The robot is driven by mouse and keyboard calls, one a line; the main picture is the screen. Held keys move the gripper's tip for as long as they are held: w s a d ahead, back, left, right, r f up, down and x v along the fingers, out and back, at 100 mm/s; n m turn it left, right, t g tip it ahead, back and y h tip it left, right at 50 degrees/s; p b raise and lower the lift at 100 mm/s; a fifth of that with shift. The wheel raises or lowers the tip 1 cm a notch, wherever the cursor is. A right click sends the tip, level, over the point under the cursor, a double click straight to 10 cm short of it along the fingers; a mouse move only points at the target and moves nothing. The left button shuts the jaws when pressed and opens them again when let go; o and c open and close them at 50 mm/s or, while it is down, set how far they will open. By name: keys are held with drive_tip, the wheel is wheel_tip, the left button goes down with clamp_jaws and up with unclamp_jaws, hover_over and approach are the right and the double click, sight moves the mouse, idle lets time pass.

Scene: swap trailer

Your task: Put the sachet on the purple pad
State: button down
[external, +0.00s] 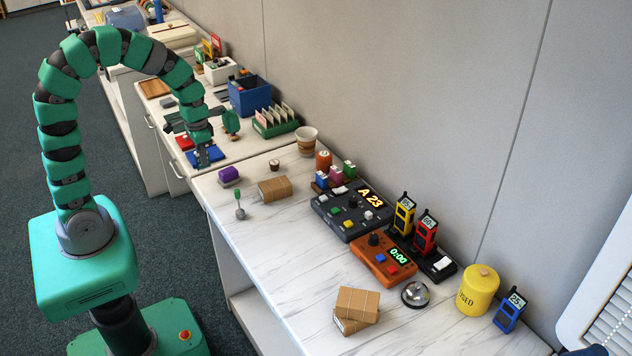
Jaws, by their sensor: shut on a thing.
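My gripper (203,158) points down at the front of the far counter, over or at a flat blue pad (217,155). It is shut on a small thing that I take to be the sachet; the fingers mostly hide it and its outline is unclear. I cannot tell whether it touches the blue pad.
A green card rack (275,121) and blue bin (250,95) stand behind my gripper. A cup (306,140), cardboard parcel (275,188) and dark console (350,211) occupy the near counter. Its front left is mostly clear.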

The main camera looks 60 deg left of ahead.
drive_tip(key=w, duration=0.5)
drive_tip(key=w+a, duration=0.1)
drive_tip(key=w, duration=0.1)
drive_tip(key=shift+w+f+b, duration=0.35)
drive_tip(key=shift+w+f, duration=0.05)
wheel_tip(320, 180, down, 4)
drive_tip(key=shift+w+r+b, duration=0.1)
drive_tip(key=shift+r+b, duration=0.15)
drive_tip(key=shift+b, duration=0.1)
drive_tip(key=c, duration=1.4)
unclamp_jaws()
drive_tip(key=shift+c, duration=0.2)
